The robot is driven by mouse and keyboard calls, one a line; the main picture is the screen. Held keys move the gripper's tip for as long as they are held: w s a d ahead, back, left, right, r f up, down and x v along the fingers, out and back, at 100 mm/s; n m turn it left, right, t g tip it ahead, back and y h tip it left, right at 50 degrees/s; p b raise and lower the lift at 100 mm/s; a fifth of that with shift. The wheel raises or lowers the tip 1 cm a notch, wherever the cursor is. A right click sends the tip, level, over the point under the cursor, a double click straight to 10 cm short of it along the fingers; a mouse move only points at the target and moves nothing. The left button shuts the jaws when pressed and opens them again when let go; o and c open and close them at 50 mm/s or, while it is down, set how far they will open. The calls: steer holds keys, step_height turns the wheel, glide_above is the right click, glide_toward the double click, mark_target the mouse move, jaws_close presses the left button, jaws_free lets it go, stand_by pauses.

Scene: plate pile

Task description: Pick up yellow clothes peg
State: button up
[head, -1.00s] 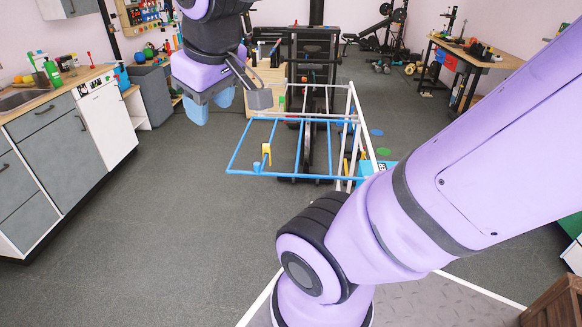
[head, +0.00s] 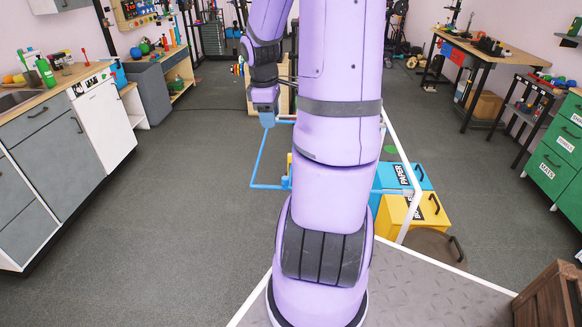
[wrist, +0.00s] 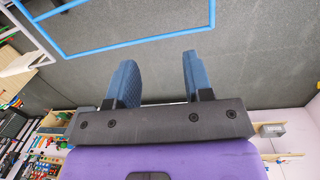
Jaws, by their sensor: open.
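The yellow clothes peg (head: 289,161) shows only as a thin yellow sliver in the head view, just left of my arm, which hides most of it. It is at the blue-railed frame (head: 257,160) of a white drying rack. My gripper (head: 267,119) is above the far left part of that frame, apart from the peg. In the wrist view, the two blue fingers of my gripper (wrist: 158,75) stand apart with nothing between them. Blue rails (wrist: 140,41) cross the top of that view, and no peg shows there.
A blue box (head: 390,177) and a yellow box (head: 420,212) stand right of my arm by the rack's white leg (head: 409,215). Grey counters (head: 50,150) line the left. The floor left of the rack is clear.

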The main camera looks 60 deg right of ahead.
steer(key=s+d+f+y, duration=0.1)
steer(key=s+d+f, duration=0.2)
steer(key=d+f, duration=0.25)
steer(key=shift+n, duration=0.4)
steer(key=f, duration=1)
steer(key=shift+s+d+f, duration=0.15)
steer(key=shift+d+f, duration=0.05)
steer(key=shift+d, duration=0.05)
steer(key=shift+c, duration=0.5)
jaws_close()
